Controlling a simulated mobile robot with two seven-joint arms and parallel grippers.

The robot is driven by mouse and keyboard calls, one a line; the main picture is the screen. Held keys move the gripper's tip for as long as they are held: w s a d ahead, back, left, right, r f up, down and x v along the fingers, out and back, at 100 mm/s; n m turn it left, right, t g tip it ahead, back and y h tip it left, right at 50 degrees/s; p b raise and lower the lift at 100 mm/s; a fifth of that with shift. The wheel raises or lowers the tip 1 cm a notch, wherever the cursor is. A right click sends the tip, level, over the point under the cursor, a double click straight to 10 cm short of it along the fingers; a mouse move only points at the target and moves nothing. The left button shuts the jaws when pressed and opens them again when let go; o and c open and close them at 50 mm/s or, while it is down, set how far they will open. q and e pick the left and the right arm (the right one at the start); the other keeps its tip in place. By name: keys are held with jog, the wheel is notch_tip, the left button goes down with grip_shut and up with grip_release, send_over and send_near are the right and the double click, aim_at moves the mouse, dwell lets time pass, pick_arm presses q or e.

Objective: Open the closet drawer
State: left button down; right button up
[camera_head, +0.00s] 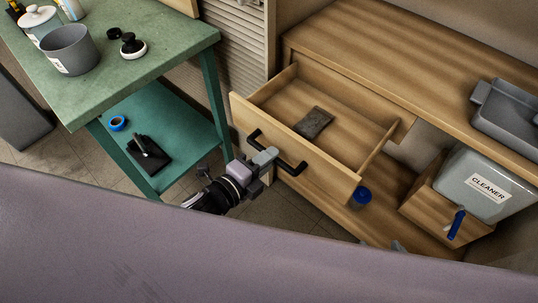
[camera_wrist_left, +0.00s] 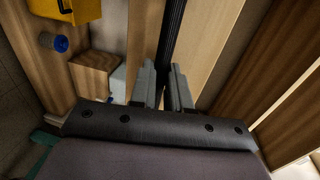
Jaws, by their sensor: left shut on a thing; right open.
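The wooden closet drawer (camera_head: 330,148) is pulled out of the wooden closet (camera_head: 400,62) in the head view, and its inside shows. A dark flat block (camera_head: 313,123) lies on its floor. The drawer front has a black bar handle (camera_head: 292,170). My left gripper (camera_head: 266,158) is at the middle of this handle and shut on it. In the left wrist view the two fingers (camera_wrist_left: 166,90) close on the black handle bar (camera_wrist_left: 172,35). My right gripper is in neither view.
A green table (camera_head: 155,70) with a grey pot (camera_head: 70,48) and black-and-white items stands at the left. A grey bin labelled CLEANER (camera_head: 485,185) and a blue-capped jar (camera_head: 361,196) are in the closet's lower part. A grey tray (camera_head: 508,110) sits on top.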

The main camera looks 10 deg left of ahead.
pick_arm(q)
jog(key=shift+s+a+f, duration=0.1)
jog(key=shift+a, duration=0.05)
jog(key=c, duration=1.2)
grip_release()
jog(key=shift+o, duration=0.5)
jog(key=shift+s, duration=0.1)
jog(key=v, duration=0.7)
jog(key=shift+a, duration=0.15)
jog(key=s+a+f+n+g+y+p, duration=0.1)
jog(key=s+a+n+g+y+p, duration=0.2)
jog(key=n, duration=1.8)
jog(key=s+a+y+p, duration=0.2)
jog(key=s+a+p, duration=0.2)
jog(key=p, duration=0.1)
jog(key=shift+s+a+n, duration=0.3)
jog(key=shift+a, duration=0.1)
